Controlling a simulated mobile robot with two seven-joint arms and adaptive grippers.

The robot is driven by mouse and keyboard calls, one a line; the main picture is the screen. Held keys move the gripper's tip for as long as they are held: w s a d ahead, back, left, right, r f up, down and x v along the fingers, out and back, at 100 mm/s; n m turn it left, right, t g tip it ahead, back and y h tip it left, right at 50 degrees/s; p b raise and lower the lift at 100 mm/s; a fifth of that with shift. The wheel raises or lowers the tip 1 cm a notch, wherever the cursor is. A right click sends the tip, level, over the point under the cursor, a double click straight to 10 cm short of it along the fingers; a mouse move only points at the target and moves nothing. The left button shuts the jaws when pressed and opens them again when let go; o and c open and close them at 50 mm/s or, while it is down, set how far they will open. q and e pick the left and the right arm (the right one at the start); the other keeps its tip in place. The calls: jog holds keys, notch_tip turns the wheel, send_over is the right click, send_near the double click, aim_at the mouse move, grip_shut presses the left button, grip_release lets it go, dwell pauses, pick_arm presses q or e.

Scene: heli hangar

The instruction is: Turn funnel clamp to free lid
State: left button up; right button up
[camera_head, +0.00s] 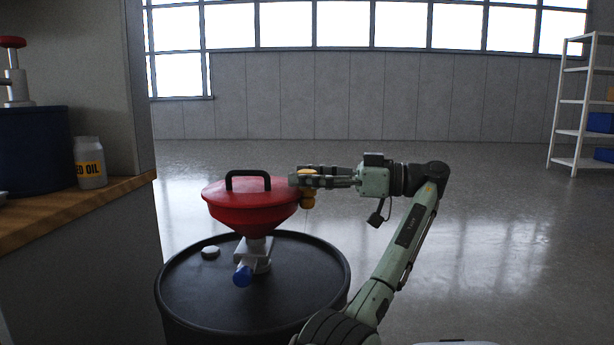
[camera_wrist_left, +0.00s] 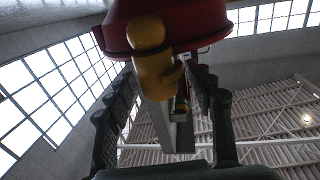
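The red funnel (camera_head: 252,215) stands upright on a black drum, and its red lid (camera_head: 220,189) with a black handle (camera_head: 248,174) sits on top. The yellow clamp (camera_head: 307,202) is at the right side of the funnel's rim. In the left wrist view the yellow clamp (camera_wrist_left: 155,72) hangs below the red rim (camera_wrist_left: 118,30). My left gripper (camera_head: 300,178) reaches in from the right at rim height, by the clamp. Its fingers (camera_wrist_left: 165,105) stand apart on both sides of the clamp, with gaps visible; contact is not clear. My right gripper is out of view.
The black drum (camera_head: 190,300) carries a white cap (camera_head: 210,252) and a valve with a blue handle (camera_head: 242,276) under the funnel. A wooden counter (camera_head: 110,197) with a jar (camera_head: 89,165) is at left. Shelves (camera_head: 580,102) stand far right. The floor behind is clear.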

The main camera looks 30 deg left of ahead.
pick_arm(q)
jog(key=shift+d, duration=0.1)
jog(key=v, duration=0.7)
jog(key=shift+d, duration=0.2)
jog(key=shift+w, duration=0.15)
dwell(0.4)
